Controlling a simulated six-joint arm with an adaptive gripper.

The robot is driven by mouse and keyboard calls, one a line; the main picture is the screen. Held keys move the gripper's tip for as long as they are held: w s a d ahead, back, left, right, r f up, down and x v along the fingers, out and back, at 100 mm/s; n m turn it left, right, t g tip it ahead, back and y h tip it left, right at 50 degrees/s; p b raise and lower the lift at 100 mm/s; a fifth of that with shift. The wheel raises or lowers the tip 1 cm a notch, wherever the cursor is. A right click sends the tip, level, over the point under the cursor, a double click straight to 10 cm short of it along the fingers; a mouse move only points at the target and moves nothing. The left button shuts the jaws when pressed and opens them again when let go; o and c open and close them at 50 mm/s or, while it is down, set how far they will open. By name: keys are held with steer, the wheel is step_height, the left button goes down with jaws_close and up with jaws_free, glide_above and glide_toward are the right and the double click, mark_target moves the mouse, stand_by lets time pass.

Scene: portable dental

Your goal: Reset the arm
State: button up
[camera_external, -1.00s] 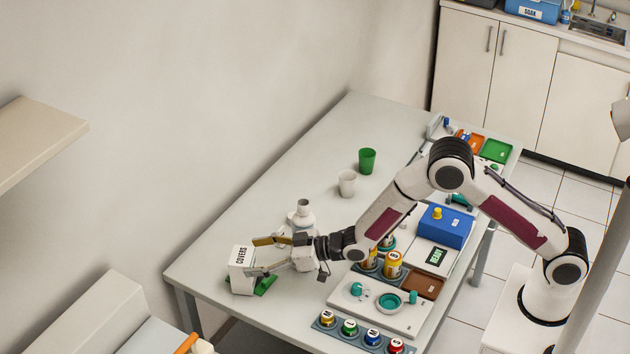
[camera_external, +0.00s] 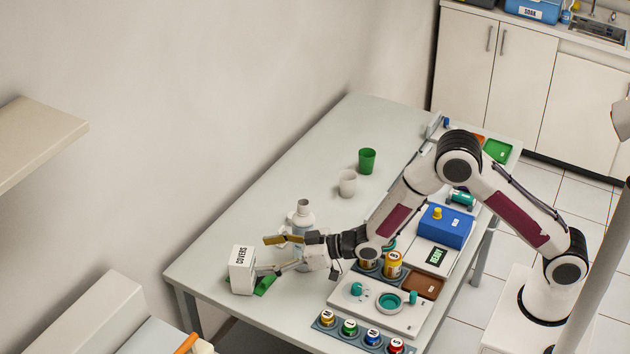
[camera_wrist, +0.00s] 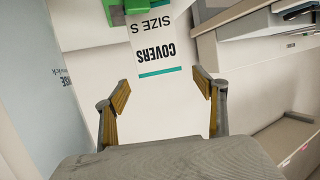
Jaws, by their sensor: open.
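My gripper (camera_external: 262,255) is open and empty over the near left part of the table. Its two yellow-padded fingers also show spread apart in the wrist view (camera_wrist: 160,98). The white COVERS box (camera_external: 242,270) stands upright on a green base (camera_external: 265,285) just left of the fingertips. In the wrist view the box (camera_wrist: 165,50) lies ahead, between and beyond the fingers, with no finger closed on it. My arm reaches down from the right across the table.
A white bottle (camera_external: 303,217) stands close behind my gripper. A white cup (camera_external: 347,183) and a green cup (camera_external: 367,161) stand farther back. A blue box (camera_external: 446,228), a teal-fitted tray (camera_external: 373,312) and several labelled jars (camera_external: 393,262) lie to the right. The back left table is clear.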

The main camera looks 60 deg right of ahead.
steer(key=s+d+r+n+g, duration=0.1)
steer(key=s+r, duration=0.3)
steer(key=r, duration=0.6)
steer(key=s+d+r+m+g+h, duration=0.2)
steer(key=s+d+r+h, duration=0.2)
steer(key=s+d+r, duration=0.65)
steer(key=s+d+m+g, duration=0.1)
steer(key=s+d, duration=0.3)
steer(key=s, duration=0.7)
steer(key=s+d+f+m+g+h, duration=0.1)
steer(key=s+d, duration=0.3)
steer(key=s, duration=0.7)
steer(key=s+d+f+m+g, duration=0.1)
steer(key=s+d+g, duration=0.2)
steer(key=s, duration=0.9)
steer(key=shift+d+f, duration=0.15)
steer(key=shift+d, duration=0.25)
